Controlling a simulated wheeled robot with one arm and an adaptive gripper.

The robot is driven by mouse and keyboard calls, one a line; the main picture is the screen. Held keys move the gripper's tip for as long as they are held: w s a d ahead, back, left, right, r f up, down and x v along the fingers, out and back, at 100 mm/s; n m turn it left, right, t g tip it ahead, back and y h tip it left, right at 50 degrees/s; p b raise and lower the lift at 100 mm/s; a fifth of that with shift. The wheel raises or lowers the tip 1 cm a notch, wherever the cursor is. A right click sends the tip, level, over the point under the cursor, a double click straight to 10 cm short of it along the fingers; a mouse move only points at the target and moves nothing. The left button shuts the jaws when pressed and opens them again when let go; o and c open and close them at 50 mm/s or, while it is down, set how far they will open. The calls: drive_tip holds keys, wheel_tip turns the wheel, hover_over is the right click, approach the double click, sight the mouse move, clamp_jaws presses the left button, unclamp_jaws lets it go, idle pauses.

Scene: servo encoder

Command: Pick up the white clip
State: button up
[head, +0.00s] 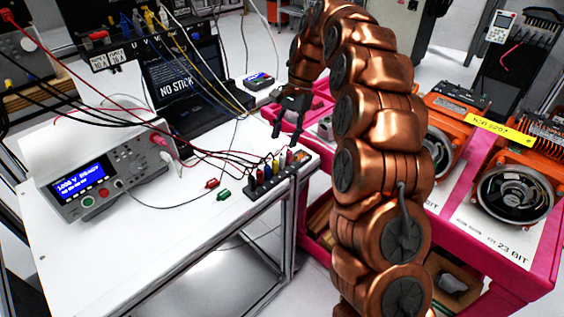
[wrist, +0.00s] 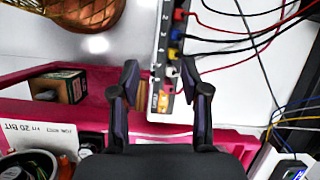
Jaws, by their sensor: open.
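A small white clip (wrist: 170,71) sits at the end of a row of coloured plugs on the grey terminal strip (wrist: 160,48) in the wrist view. In the head view my gripper (head: 287,124) hangs above and behind the strip. Whether the fingers touch anything is unclear.
Red, black, blue and yellow cables run across the white table (head: 120,240). A bench meter (head: 95,180) stands at the left, a laptop (head: 185,80) behind. A red clip (head: 212,183) and a green clip (head: 223,194) lie loose. A pink cart (head: 480,270) stands at the right.

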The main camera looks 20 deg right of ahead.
drive_tip(key=m, duration=0.2)
hover_over(283, 155)
drive_tip(key=w+d, duration=0.1)
drive_tip(key=d, duration=0.1)
wheel_tip(283, 155, down, 3)
drive_tip(key=shift+w+d+f, duration=0.1)
drive_tip(key=shift+w+f, duration=0.05)
drive_tip(key=shift+f, duration=0.05)
drive_tip(key=shift+p+x, duration=1)
drive_tip(key=shift+x, duration=2.95)
clamp_jaws()
